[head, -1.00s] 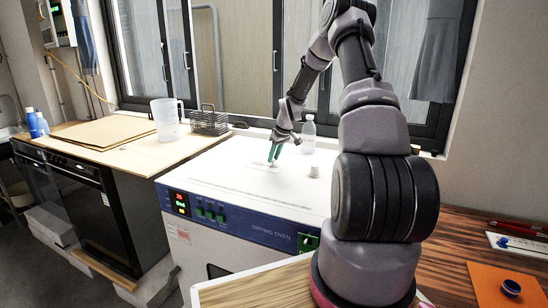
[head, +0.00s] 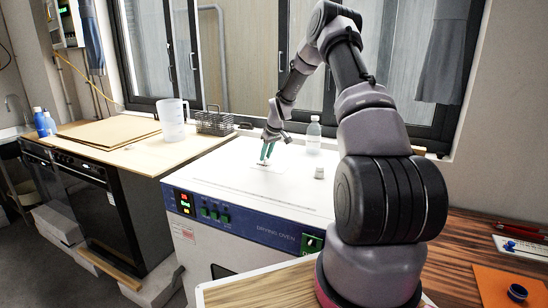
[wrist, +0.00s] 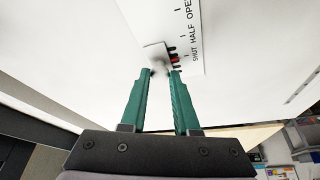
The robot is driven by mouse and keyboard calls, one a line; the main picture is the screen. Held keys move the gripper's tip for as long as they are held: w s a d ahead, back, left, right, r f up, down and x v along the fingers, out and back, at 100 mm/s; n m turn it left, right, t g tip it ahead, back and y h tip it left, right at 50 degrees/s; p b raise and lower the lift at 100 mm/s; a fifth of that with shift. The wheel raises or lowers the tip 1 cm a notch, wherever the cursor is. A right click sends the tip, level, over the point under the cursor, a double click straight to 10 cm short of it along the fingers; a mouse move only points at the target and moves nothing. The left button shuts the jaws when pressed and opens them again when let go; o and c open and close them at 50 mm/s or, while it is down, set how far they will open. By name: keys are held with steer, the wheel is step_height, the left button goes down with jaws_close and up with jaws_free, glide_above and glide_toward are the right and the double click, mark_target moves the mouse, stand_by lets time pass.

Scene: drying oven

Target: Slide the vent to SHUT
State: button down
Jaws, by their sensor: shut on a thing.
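The vent (wrist: 157,55) is a pale grey slider plate on the white top of the drying oven (head: 246,196). A white label strip (wrist: 197,35) beside it reads SHUT, HALF, OPEN. The slider sits at the SHUT end of the strip, with dark bars and a red mark between it and the lettering. My gripper (wrist: 161,71) has green fingers, shut on the slider's small knob, which is mostly hidden between the tips. In the head view my gripper (head: 266,159) reaches down onto the oven top near its back; the lettering is too small to read there.
A clear bottle (head: 313,135) stands right of my gripper at the oven's back, with a small white cylinder (head: 320,172) in front. A jug (head: 173,120) and a wire basket (head: 214,122) stand on the left counter. The oven top's front is clear.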

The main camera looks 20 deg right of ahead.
steer(key=shift+w+a+r, duration=0.1)
steer(key=shift+w+a, duration=0.05)
steer(key=c, duration=0.7)
jaws_free()
steer(key=shift+w+a, duration=0.1)
steer(key=shift+o, duration=0.2)
steer(key=v, duration=1)
steer(key=shift+s+r, duration=0.25)
steer(key=shift+s, duration=0.05)
